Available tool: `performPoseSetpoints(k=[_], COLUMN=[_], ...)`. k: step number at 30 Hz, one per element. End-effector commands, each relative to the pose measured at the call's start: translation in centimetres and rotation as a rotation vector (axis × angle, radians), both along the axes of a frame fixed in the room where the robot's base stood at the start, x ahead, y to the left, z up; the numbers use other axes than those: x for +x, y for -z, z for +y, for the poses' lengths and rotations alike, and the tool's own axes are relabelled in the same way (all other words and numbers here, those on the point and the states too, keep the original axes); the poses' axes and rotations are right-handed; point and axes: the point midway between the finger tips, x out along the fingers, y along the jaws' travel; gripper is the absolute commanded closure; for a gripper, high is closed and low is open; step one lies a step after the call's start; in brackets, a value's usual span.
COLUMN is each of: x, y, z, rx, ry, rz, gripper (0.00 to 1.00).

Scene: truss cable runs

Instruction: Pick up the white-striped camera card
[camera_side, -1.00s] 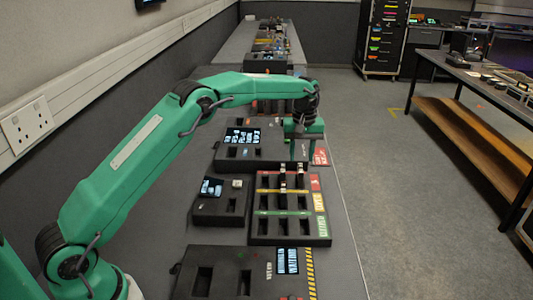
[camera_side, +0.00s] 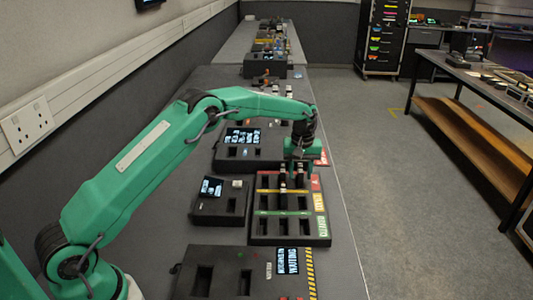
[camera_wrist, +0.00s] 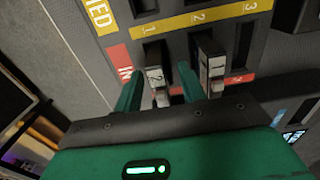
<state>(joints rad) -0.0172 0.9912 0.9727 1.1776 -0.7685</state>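My gripper (camera_side: 292,170) is at the red-labelled far row of the black card tray (camera_side: 253,236). In the wrist view my gripper (camera_wrist: 160,80) is open, with a green finger on each side of an upright dark card with pale bands (camera_wrist: 156,78). It is not clear whether either finger touches it. A second upright dark card with a white face (camera_wrist: 214,66) stands just right of the right finger. Both stand in the tray's red row. Both show some white, so I cannot tell for sure which is the white-striped one. My gripper partly hides them in the side view.
The tray's yellow row (camera_wrist: 190,18) has empty slots. A smaller black box with a screen (camera_side: 206,212) is left of the tray. Another screen-bearing box (camera_side: 225,262) is nearer the camera, and one more (camera_side: 222,155) lies beyond.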

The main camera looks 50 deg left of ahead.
Motion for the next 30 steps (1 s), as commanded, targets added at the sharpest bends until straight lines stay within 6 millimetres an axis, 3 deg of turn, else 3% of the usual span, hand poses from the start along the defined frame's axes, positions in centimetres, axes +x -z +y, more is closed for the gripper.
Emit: performPoseSetpoints(k=[17, 23, 30], x=[-0.01, -0.01, 0.00], y=[0.46, 0.45, 0.43], z=[0.00, 0.00, 0.00], rx=[0.000, 0.000, 0.000], ry=[0.000, 0.000, 0.000], rz=[0.000, 0.000, 0.000], gripper=[0.60, 0.97, 1.00])
